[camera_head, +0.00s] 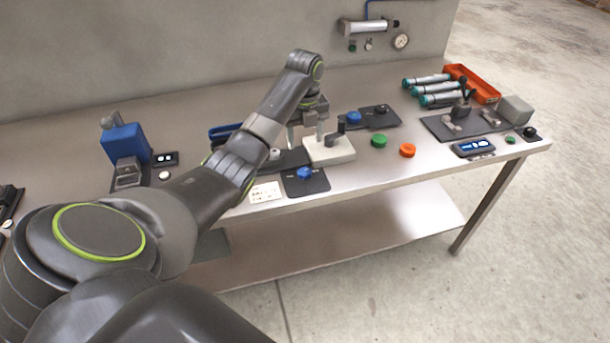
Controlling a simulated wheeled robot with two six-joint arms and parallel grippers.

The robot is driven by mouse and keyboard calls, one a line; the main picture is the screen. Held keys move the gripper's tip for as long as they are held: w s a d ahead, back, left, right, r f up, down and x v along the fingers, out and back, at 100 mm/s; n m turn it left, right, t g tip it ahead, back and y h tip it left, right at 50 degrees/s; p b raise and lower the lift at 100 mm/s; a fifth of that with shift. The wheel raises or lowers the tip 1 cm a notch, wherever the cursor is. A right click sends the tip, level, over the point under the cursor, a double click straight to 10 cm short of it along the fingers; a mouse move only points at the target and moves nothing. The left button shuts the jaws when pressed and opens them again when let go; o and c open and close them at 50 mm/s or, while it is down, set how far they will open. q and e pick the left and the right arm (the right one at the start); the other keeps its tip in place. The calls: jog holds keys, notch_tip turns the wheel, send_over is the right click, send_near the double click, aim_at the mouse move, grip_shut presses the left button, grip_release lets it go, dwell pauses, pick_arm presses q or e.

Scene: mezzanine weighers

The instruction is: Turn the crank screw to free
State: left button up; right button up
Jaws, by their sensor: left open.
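A pale block (332,154) stands on the steel bench under my left gripper. A dark upright handle (341,125) rises at its right side and looks like the crank of the screw. My left gripper (306,137) points down with its two fingers apart, over the left part of the block and left of the handle. I cannot tell whether a fingertip touches the block. The arm hides part of the bench left of the block. My right gripper is not in view.
A blue knob (304,173) on a dark plate lies in front; green (379,140) and orange (407,150) knobs lie to the right. A dark plate with clamps (466,123) and an orange tray (473,83) are farther right. A blue device (125,143) stands left.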

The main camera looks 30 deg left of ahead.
aim_at(305, 172)
pick_arm(q)
notch_tip(305, 172, down, 12)
jog(key=shift+r+p, duration=0.1)
jog(key=shift+p, duration=1.05)
jog(key=c, duration=1)
